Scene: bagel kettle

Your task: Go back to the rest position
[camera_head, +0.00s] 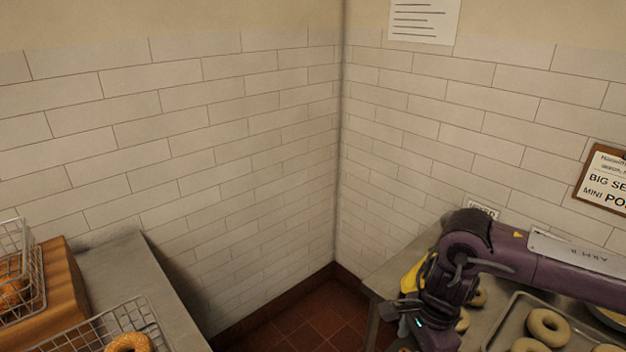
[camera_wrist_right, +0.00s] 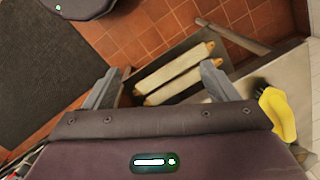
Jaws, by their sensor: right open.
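My right arm reaches in from the right in the head view, over the right-hand metal counter (camera_head: 378,284). Beyond the fingers, lower down, two pale long pieces with orange ends (camera_wrist_right: 175,75) lie side by side on a dark surface. My left gripper is not in either view.
A tray (camera_head: 502,330) of pale bagels (camera_head: 548,326) is on the right counter, near my right arm. A yellow object (camera_head: 413,275) is beside the gripper. Wire baskets (camera_head: 112,322) with bagels stand on the left counter (camera_head: 150,270). Red tile floor (camera_head: 318,318) lies between the counters.

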